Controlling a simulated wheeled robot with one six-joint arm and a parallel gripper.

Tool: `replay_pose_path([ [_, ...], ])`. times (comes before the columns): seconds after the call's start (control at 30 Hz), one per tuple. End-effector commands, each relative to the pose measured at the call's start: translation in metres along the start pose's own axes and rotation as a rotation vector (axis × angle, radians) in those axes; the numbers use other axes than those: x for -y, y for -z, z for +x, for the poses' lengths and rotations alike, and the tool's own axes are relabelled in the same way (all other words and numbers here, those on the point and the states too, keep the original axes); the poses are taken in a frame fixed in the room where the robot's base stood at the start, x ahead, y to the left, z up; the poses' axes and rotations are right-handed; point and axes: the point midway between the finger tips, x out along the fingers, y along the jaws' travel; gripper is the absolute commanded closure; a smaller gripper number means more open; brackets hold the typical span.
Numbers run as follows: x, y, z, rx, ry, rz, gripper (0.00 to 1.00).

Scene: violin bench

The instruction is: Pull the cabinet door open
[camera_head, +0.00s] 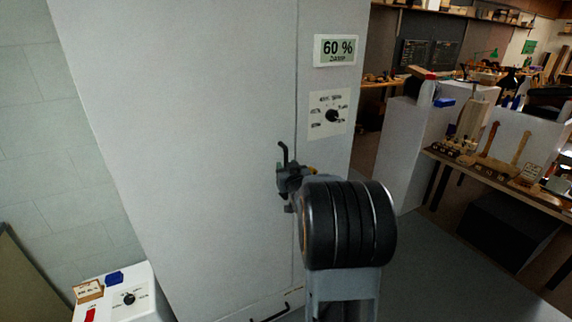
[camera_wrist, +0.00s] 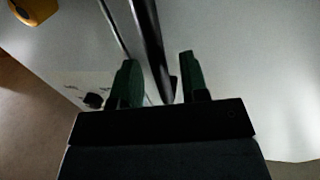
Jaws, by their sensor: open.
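The cabinet door (camera_head: 200,120) is a tall pale grey panel, and it looks shut against the seam at its right edge. Its dark bar handle (camera_head: 284,153) stands near that edge, with its lower part hidden behind my gripper (camera_head: 290,180). In the wrist view the dark handle bar (camera_wrist: 151,40) runs between the two green-dark fingers of my gripper (camera_wrist: 158,72). The fingers are apart, with gaps visible beside the bar. I cannot tell whether either finger touches it.
Right of the seam are a "60 %" display (camera_head: 339,50) and a dial panel (camera_head: 330,115). A low white unit (camera_head: 125,295) stands at the lower left. A workbench with tools (camera_head: 500,170) stands at the right, with open floor (camera_head: 440,260) before it.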

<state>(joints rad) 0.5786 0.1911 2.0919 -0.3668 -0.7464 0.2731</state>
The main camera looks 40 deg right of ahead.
Motion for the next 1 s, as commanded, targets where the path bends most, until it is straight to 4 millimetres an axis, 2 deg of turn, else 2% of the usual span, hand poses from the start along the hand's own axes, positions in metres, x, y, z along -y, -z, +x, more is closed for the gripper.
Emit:
replay_pose_path([
  [0.2, 0.0, 0.0, 0.014, 0.0, 0.0, 0.0, 0.59],
  [0.53, 0.0, 0.0, 0.015, 0.0, 0.0, 0.0, 0.59],
  [0.9, 0.0, 0.0, 0.015, 0.0, 0.0, 0.0, 0.95],
  [1.0, 0.0, 0.0, 0.015, 0.0, 0.0, 0.0, 1.0],
])
